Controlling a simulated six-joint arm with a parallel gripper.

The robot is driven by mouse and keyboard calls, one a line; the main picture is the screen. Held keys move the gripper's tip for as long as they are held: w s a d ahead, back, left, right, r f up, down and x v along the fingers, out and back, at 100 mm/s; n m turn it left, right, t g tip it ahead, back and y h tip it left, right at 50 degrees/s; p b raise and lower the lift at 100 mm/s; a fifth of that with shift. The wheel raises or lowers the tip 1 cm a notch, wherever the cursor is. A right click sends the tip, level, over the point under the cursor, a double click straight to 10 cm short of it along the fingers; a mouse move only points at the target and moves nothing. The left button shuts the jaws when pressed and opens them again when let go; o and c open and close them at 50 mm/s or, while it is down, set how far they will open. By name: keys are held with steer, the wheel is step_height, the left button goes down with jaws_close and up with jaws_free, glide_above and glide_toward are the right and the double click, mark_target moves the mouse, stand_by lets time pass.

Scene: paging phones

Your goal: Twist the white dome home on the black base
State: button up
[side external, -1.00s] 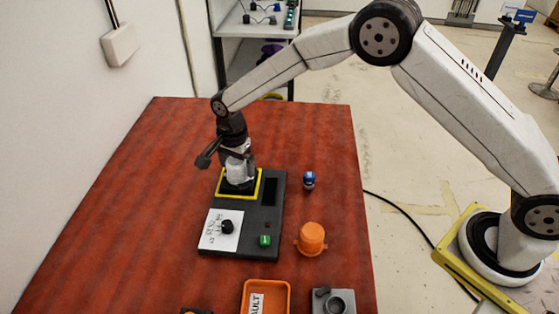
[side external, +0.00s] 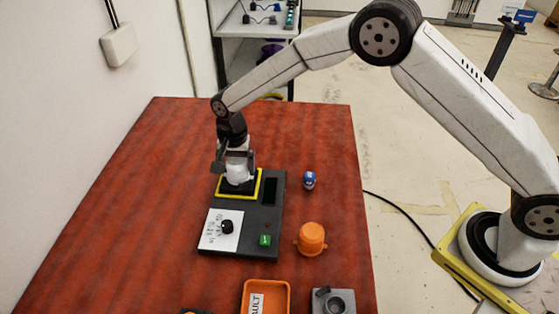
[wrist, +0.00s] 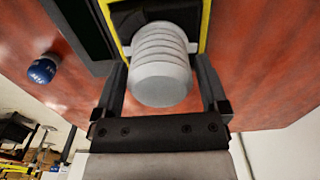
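The white dome (side external: 237,171) stands upright on the black base (side external: 240,187), inside the yellow square frame on the dark panel. My gripper (side external: 236,164) is over the dome from above, with one finger on each side of it. In the wrist view, the dome (wrist: 162,75) with its ridged side sits between the fingers of my gripper (wrist: 160,62). The fingertips appear to press on its sides near the ridges. The black base (wrist: 150,14) shows only partly behind the dome. The seam between dome and base is mostly hidden.
The panel (side external: 262,222) carries a black knob (side external: 227,227) and a green button (side external: 265,241). A blue-capped item (side external: 309,180) and an orange domed part (side external: 312,238) stand to its right. An orange tray (side external: 287,292) and a grey fixture (side external: 334,300) lie in front. The table's left side is clear.

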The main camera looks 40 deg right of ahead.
steer(key=c, duration=0.7)
steer(key=shift+o, duration=0.2)
steer(key=shift+m, duration=1.2)
steer(key=shift+m, duration=0.3)
steer(key=shift+m, duration=0.9)
steer(key=shift+m, duration=1.2)
steer(key=shift+m, duration=1.2)
